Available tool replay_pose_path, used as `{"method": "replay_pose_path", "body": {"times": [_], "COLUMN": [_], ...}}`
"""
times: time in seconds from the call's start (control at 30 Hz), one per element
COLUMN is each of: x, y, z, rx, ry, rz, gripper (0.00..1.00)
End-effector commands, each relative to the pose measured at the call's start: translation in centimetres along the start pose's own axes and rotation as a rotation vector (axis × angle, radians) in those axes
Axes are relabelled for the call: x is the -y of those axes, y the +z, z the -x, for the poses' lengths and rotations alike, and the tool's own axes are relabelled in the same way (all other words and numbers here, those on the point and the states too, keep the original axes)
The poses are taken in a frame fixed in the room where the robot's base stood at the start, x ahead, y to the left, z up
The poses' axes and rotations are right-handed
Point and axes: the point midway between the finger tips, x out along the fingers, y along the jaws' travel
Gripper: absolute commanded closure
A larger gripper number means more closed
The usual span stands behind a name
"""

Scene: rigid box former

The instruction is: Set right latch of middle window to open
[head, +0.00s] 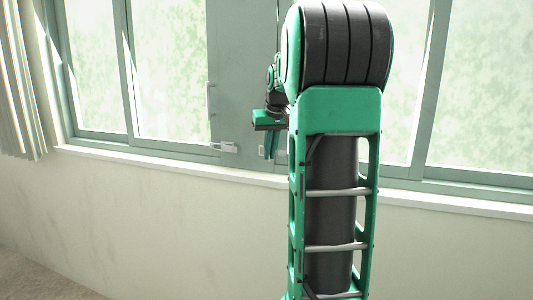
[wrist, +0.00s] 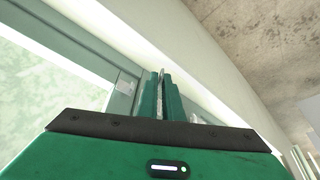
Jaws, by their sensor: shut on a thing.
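The latch's turn position is hard to make out.
A vertical handle (head: 210,98) stands on the frame above the left latch. A white sill (head: 130,158) runs below the windows, close under my gripper. A pale curtain (head: 18,85) hangs at the far left.

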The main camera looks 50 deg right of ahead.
Motion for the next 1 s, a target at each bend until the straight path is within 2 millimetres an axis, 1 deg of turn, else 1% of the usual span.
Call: {"method": "replay_pose_path", "body": {"times": [0.03, 0.07, 0.1, 0.13, 0.17, 0.43, 0.57, 0.67, 1.0], "x": [-0.6, -0.6, -0.6, -0.6, -0.6, -0.4, -0.3, -0.3, -0.2], "y": [-0.1, -0.1, -0.1, -0.1, -0.1, 0.0, -0.1, -0.1, -0.2], "z": [0.2, 0.2, 0.2, 0.2, 0.2, 0.1, 0.8, 2.0, 8.2], "rx": [-0.007, -0.007, -0.007, -0.007, -0.007, -0.003, -0.004, -0.004, -0.006], "ry": [0.007, 0.007, 0.007, 0.007, 0.007, 0.005, 0.004, 0.004, 0.006], "rz": [-0.011, -0.011, -0.012, -0.012, -0.012, -0.008, -0.007, -0.007, -0.008], "gripper": [1.0, 1.0, 0.89, 0.82, 0.78, 0.78, 0.78, 0.78, 0.78]}}
